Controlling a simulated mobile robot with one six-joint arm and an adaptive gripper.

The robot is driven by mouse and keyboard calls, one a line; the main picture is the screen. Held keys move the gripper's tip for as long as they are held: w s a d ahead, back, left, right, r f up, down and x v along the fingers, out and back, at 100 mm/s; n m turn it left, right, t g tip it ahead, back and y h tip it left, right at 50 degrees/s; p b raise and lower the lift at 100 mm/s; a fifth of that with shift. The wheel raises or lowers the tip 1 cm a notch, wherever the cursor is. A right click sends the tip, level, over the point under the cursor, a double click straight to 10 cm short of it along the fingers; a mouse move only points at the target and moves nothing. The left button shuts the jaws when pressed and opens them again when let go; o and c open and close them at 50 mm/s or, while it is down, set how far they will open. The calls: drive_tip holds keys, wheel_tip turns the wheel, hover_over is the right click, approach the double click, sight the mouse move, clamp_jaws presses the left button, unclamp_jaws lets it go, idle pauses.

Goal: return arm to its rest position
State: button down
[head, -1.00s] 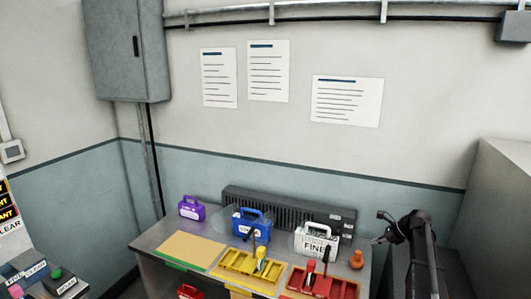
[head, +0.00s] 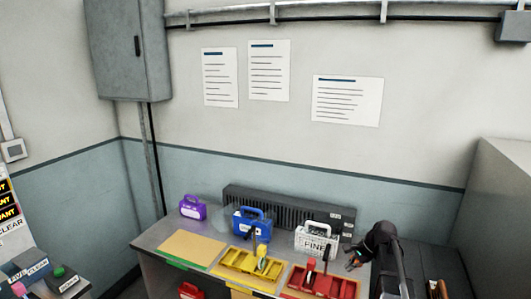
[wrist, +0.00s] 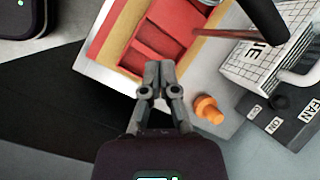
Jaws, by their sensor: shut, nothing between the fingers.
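My gripper (head: 352,266) is at the right end of the workbench (head: 150,240) in the head view, with my dark arm behind it. In the wrist view my gripper (wrist: 159,70) has its two grey fingers together, with nothing between them. The fingertips appear over the near edge of the red tray (wrist: 165,35); I cannot tell the height. A small orange object (wrist: 208,108) lies to the right of the fingers, apart from them in the picture. In the head view my gripper overlaps that spot.
The bench holds a yellow tray (head: 238,268), a red tray (head: 300,279), a blue case (head: 248,228), a purple case (head: 192,209) and a white "FINE" case (head: 314,242). A grey radiator-like unit (head: 285,208) stands behind them.

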drive_tip(key=s+a+f+n+g+h, duration=0.1)
drive_tip(key=s+a+n+h, duration=0.1)
drive_tip(key=s+a+n, duration=0.4)
drive_tip(key=s+a+f+n+h, duration=0.1)
drive_tip(key=s+a+n+h, duration=0.2)
drive_tip(key=s, duration=1.1)
drive_tip(key=a+n, duration=0.3)
drive_tip(key=n, duration=0.2)
drive_tip(key=shift+a+g, duration=0.35)
drive_tip(key=shift+g, duration=0.05)
